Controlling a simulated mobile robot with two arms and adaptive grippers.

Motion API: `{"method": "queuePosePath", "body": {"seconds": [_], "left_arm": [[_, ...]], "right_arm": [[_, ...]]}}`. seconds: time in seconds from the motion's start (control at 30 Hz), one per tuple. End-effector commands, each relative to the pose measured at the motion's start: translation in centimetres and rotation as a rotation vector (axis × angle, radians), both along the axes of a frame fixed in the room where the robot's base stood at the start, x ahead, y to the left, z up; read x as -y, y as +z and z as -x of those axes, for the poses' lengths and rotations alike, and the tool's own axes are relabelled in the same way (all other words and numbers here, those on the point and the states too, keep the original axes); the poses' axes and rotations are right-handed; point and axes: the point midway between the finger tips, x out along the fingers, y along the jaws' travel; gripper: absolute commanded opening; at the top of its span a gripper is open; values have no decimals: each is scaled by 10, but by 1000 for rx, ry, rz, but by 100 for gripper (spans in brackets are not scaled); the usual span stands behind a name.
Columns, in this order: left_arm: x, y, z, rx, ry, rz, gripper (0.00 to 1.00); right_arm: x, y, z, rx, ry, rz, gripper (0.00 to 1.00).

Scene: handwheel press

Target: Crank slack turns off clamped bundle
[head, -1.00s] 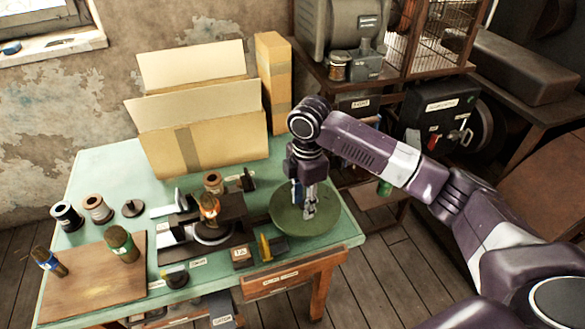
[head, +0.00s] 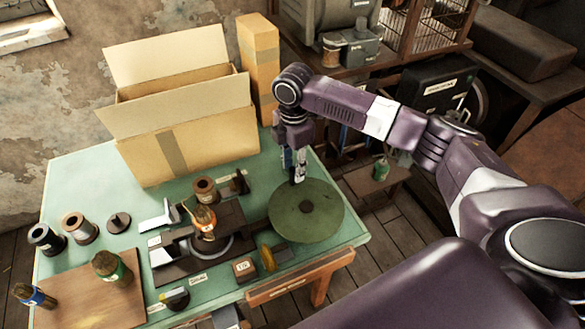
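A bundle (head: 204,222) with an orange-brown top stands upright in the dark clamp fixture (head: 180,270) on the green table. A round green disc (head: 325,213) with a small dark hub lies flat at the table's right end. My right gripper (head: 295,172) points down at the disc's far edge, fingers close together. I cannot tell whether it touches the disc or how far its fingers are apart. Nothing shows held in it. My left gripper is not in view.
An open cardboard box (head: 195,135) and a tall carton (head: 259,70) stand at the back. Several spools (head: 79,228) sit at the left. A wooden board (head: 90,300) at the front left bears two more bundles. A small labelled block (head: 243,270) is near the front edge.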

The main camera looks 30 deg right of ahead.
Motion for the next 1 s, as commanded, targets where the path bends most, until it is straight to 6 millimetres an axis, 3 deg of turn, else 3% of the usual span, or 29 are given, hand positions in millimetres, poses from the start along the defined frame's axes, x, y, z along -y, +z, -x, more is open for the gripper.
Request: {"method": "queuePosePath", "body": {"seconds": [0.17, 0.5, 0.8, 1.0], "left_arm": [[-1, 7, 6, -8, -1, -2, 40], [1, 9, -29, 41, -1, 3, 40], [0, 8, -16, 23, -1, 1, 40], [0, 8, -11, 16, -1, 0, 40]], "right_arm": [[0, -20, 0, -1, -1, 0, 33], [0, -26, 0, 1, 0, 0, 33], [0, -26, 0, 1, 0, 1, 1], [0, -26, 0, 1, 0, 1, 0]]}}
